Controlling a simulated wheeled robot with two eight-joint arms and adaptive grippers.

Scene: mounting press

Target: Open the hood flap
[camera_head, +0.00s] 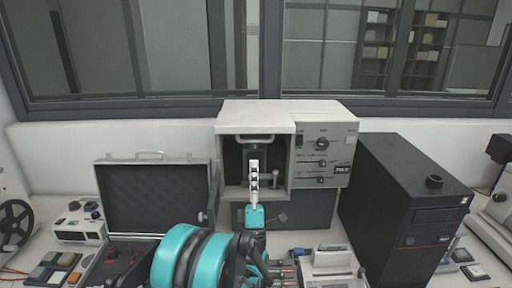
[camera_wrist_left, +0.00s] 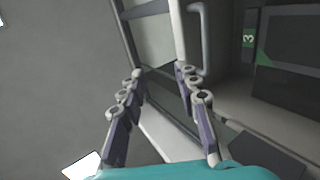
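The mounting press (camera_head: 322,155) is a beige box standing at the back middle of the table. Its left side has a dark opening, with a handle (camera_head: 255,138) at the top edge that I take for the hood flap's handle. Whether the flap is closed or partly raised I cannot tell. In the left wrist view the handle (camera_wrist_left: 202,38) is a grey bar above the right finger. My left gripper (camera_head: 253,166) is in front of the opening, below the handle. In the left wrist view it is open (camera_wrist_left: 162,85), its fingers apart with nothing between them. My right gripper is not in view.
An open dark case (camera_head: 150,195) stands left of the press. A black computer tower (camera_head: 405,215) stands close on its right. Small devices (camera_head: 328,262) lie in front. A window wall (camera_head: 140,50) is behind the table.

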